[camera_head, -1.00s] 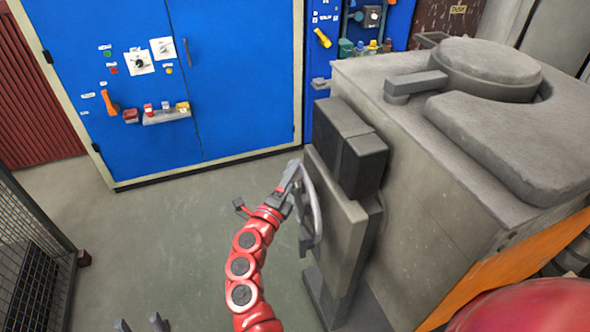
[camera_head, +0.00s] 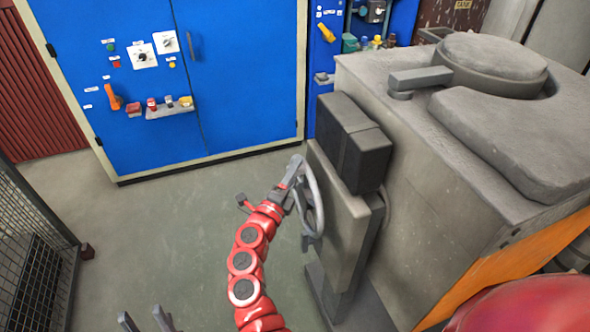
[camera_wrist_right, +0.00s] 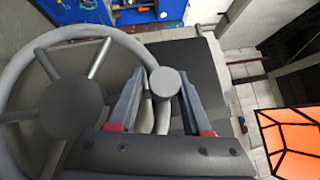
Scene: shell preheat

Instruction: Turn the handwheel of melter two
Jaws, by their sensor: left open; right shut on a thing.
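The grey handwheel (camera_head: 319,205) is on the left face of the big grey melter (camera_head: 440,160). In the right wrist view the handwheel (camera_wrist_right: 18,72) shows its rim, spokes and round hub. A round knob (camera_wrist_right: 165,82) stands at the wheel's right rim, between the two fingers. My right gripper (camera_head: 297,168), on the red arm, is shut on this knob; the fingers (camera_wrist_right: 162,100) lie on either side of it. My left gripper (camera_head: 144,320) is open and empty at the bottom left, well away from the wheel. No melter number is legible.
A blue cabinet (camera_head: 240,75) with switches and buttons stands at the back. A mesh fence (camera_head: 28,215) stands at the left. A dark box (camera_head: 353,145) juts out above the wheel. The grey floor (camera_head: 170,220) between fence and melter is clear.

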